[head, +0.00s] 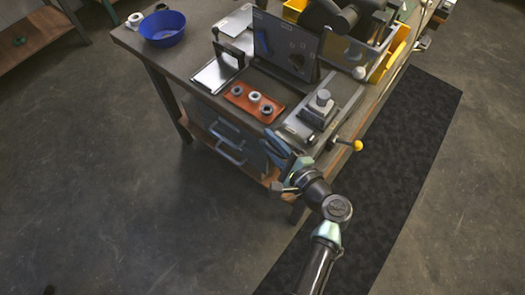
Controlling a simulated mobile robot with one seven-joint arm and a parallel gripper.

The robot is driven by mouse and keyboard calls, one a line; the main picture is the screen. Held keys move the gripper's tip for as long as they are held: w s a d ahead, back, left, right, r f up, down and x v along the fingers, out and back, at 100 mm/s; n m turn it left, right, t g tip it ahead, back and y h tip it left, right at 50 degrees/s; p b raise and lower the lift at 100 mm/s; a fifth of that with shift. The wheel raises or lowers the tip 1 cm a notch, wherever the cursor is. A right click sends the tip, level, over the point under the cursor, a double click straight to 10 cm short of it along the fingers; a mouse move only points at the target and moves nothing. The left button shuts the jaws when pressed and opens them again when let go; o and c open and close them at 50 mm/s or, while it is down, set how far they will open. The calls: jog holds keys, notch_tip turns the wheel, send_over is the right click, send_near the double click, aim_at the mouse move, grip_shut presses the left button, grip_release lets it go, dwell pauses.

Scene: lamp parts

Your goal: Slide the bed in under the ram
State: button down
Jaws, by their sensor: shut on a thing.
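The bed looks to be the grey metal slide (312,116) at the bench's front right, with a stepped block and a round grey piece on top. The ram seems to belong to the dark machine (340,18) at the top, behind the upright dark panel; its lower end is hidden. My gripper (280,146) is at the bench's front edge, just left of and below the bed's near end. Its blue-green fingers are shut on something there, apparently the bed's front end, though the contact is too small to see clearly.
A lever with a yellow knob (357,145) sticks out right of my gripper. An orange tray (238,96) with 3 round parts lies left of the bed. A dark panel (280,45) stands behind. A blue bowl (162,27) and yellow bins (389,56) are farther off.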

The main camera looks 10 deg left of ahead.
jog(key=shift+d+f, duration=0.1)
jog(key=shift+f, duration=0.35)
jog(key=c, duration=1)
grip_release()
jog(key=shift+o, duration=0.7)
jog(key=shift+w+r, duration=0.1)
jog(key=shift+r, duration=0.1)
jog(key=v, duration=1.3)
